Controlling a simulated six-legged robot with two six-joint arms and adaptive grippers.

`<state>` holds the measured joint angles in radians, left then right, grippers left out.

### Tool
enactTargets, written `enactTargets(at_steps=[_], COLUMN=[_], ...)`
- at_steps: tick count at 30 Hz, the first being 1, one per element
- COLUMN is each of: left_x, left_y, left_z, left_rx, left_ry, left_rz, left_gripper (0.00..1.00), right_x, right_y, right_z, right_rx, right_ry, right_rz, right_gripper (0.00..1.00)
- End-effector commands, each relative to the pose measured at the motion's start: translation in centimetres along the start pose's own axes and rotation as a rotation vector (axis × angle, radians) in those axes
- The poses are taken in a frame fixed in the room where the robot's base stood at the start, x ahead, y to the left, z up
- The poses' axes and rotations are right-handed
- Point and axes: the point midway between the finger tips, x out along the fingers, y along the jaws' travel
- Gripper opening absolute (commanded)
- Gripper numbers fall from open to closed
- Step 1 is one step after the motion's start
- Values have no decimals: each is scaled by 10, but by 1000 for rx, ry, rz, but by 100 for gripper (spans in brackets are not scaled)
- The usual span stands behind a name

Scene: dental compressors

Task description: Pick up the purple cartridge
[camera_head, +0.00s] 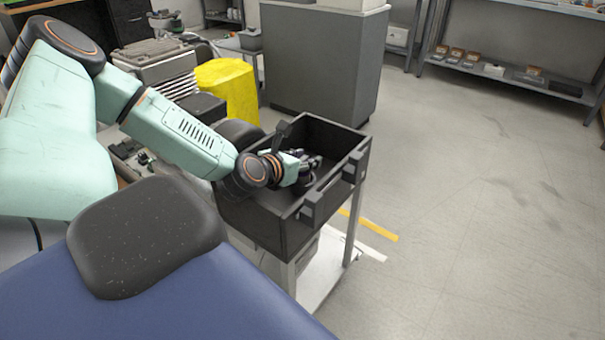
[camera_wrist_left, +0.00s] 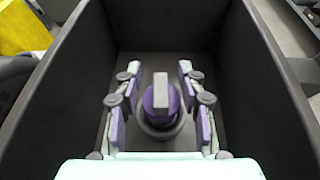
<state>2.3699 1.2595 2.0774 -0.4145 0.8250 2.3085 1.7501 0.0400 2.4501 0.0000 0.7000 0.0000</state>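The purple cartridge (camera_wrist_left: 160,98) stands in a black open-topped box, seen from above in the left wrist view. It has a purple body, a grey bar across its top and a dark round base. My left gripper (camera_wrist_left: 160,105) is inside the box with its two fingers on either side of the cartridge. Gaps show between the fingers and the cartridge, so it is open. In the head view my left gripper (camera_head: 303,170) reaches down into the black box (camera_head: 270,228), and the cartridge is hard to tell apart from it. My right gripper is not in view.
The box walls surround the gripper closely. The box sits on a wheeled cart (camera_head: 330,268). A yellow bin (camera_head: 228,88) and a grey cabinet (camera_head: 322,60) stand behind. A blue padded chair (camera_head: 190,300) is in front. Open floor lies to the right.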

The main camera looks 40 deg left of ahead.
Motion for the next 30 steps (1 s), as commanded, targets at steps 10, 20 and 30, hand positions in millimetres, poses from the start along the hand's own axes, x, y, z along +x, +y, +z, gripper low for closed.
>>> enactTargets(at_steps=[10,20,30], left_x=[28,28,28], left_y=[-2,-2,-2], left_z=[-2,0,0], left_rx=[2,0,-1], left_ry=[0,0,0], left_rz=[-2,-1,-2], left_gripper=[40,36,7], right_x=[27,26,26], right_y=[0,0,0], right_z=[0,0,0], right_rx=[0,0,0], right_ry=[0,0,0], right_rz=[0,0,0], right_gripper=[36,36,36])
